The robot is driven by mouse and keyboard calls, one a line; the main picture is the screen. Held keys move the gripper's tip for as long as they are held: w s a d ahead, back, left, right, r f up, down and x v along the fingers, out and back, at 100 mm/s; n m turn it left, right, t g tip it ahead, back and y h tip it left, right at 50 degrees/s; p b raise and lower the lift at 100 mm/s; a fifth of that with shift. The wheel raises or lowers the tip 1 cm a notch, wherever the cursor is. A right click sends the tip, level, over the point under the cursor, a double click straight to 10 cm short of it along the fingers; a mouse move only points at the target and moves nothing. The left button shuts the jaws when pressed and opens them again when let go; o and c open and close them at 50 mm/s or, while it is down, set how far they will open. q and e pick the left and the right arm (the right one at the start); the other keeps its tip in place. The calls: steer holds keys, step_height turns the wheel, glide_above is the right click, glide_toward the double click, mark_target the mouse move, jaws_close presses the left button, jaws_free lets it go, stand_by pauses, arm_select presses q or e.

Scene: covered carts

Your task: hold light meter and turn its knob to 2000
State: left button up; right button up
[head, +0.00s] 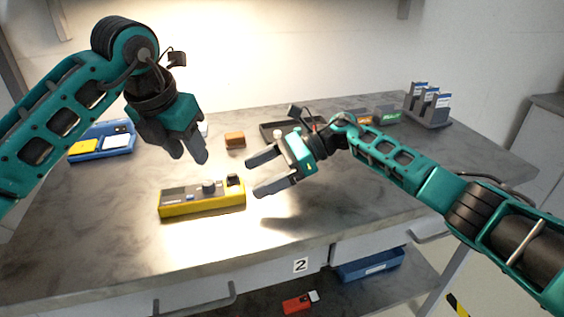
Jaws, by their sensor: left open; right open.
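The light meter (203,205) looks to be the yellow box with a grey top, lying on the table near its front left. A dark round knob (209,187) stands on its top, and a small black part stands at its right end. The knob's setting is too small to read. My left gripper (189,158) is open and empty, above and behind the meter, pointing down. My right gripper (255,177) is open and empty, just right of the meter's right end, fingers pointing left. Neither gripper visibly holds the meter.
A blue tray (103,152) with yellow and white items lies at the back left. A brown block (235,140) and a dark tray (270,133) are behind. A rack (428,115) stands back right. The table (330,215) is clear at front right. A blue bin (370,266) is below.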

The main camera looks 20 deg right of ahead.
mark_target(208, 182)
steer(key=x, duration=0.6)
steer(key=shift+a+f, duration=0.1)
steer(key=shift+a, duration=0.1)
steer(key=shift+c, duration=0.4)
arm_select(q)
steer(key=shift+o, duration=0.3)
arm_select(e)
steer(key=c, duration=1.1)
arm_select(q)
steer(key=shift+o, duration=0.7)
arm_select(e)
steer(key=shift+c, duration=0.2)
arm_select(q)
steer(key=w+f+m, duration=0.1)
steer(key=f, duration=0.2)
steer(key=w+d+f+m, duration=0.1)
steer(key=f, duration=0.2)
steer(key=w+d+f+m+h, duration=0.1)
steer(key=f, duration=0.2)
steer(key=shift+f+m+g, duration=0.1)
steer(key=shift+m+g, duration=0.3)
